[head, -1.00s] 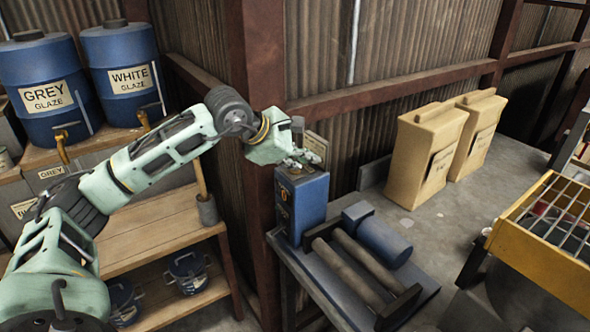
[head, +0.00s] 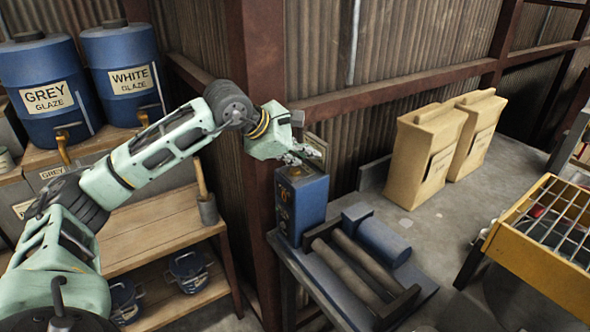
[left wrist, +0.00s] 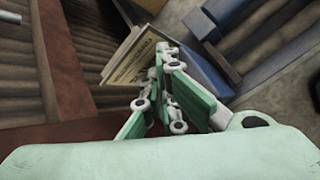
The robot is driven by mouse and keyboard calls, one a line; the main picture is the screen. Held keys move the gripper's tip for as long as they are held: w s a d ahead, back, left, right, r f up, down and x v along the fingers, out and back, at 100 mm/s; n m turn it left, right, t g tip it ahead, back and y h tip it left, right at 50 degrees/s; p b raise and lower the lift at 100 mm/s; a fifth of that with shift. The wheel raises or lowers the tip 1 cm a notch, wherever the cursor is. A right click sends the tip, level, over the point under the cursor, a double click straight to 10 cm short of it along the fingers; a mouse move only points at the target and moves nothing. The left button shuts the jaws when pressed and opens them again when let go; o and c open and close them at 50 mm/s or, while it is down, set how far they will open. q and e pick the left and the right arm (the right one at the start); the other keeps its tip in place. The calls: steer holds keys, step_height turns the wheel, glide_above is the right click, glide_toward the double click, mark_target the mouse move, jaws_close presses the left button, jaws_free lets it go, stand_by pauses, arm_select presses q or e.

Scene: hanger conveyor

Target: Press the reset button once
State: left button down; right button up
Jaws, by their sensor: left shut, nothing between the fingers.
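A blue control box (head: 310,200) stands on the end of the roller stand, against the rusty post. A small brownish round piece (head: 295,171) shows on its top, and an orange mark is on its front face. I cannot read which one is the reset button. My left gripper (head: 308,156) is shut and empty, just above the top of the box, with a small gap visible. In the left wrist view its green and white fingers (left wrist: 165,85) are together, in front of a yellowish label plate (left wrist: 135,55) and part of the blue box (left wrist: 205,70). My right gripper is out of view.
The roller stand (head: 420,290) with a blue cylinder (head: 383,240) lies right of the box. Two tan bags (head: 424,155) stand behind it on the floor. A wooden shelf (head: 165,225) is at left, and a yellow grated frame (head: 540,260) at right.

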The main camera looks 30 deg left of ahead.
arm_select(q)
step_height(320, 180, up, 5)
steer(key=p, duration=0.3)
steer(key=shift+d, duration=0.1)
stand_by(0.8)
